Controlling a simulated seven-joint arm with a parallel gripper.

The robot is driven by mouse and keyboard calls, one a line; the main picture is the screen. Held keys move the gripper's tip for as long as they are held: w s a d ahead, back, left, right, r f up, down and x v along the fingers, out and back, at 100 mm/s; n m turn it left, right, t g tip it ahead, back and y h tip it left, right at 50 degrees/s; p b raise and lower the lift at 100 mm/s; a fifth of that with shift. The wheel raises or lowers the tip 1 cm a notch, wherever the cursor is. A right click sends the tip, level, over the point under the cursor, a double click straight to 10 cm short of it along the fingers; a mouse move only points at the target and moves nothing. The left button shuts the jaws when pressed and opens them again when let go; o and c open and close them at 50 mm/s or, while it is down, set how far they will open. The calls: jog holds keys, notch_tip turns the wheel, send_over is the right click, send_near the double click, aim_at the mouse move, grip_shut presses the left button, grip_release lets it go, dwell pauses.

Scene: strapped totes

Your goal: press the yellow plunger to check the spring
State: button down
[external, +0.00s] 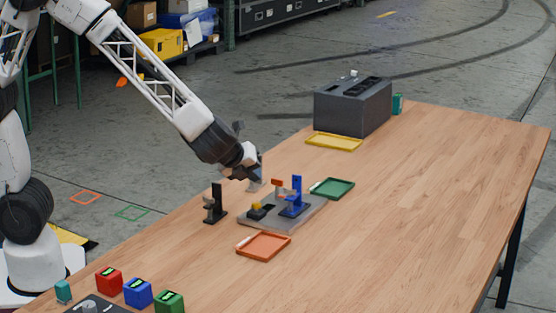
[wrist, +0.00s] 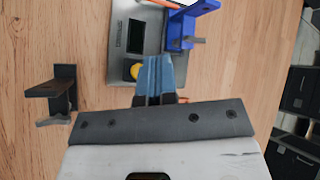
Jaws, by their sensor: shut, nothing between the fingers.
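The yellow plunger (external: 256,205) is a small knob on a black block on the grey base plate (external: 304,219). In the wrist view the plunger (wrist: 132,72) shows just left of my fingertips, partly hidden by them. My gripper (external: 255,187) is above the plate's back-left part, with its blue fingers (wrist: 155,62) closed together and nothing between them. From these views the fingertips look apart from the plunger, but the exact gap is unclear. A blue upright bracket (external: 296,196) stands on the plate right of the plunger, and it also shows in the wrist view (wrist: 182,28).
A black bracket (external: 216,204) stands left of the plate. An orange tray (external: 263,246), a green tray (external: 336,188) and a yellow tray (external: 334,142) lie around it. A dark box (external: 335,112) stands at the back. Red, blue and green cubes are front left. The table's right side is clear.

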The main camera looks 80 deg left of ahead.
aim_at(254, 203)
jog(key=shift+f, duration=2.2)
jog(key=shift+f, duration=1.15)
dwell(2.0)
jog(key=shift+r, duration=1.1)
jog(key=shift+r, duration=0.1)
jog(key=shift+r, duration=2.4)
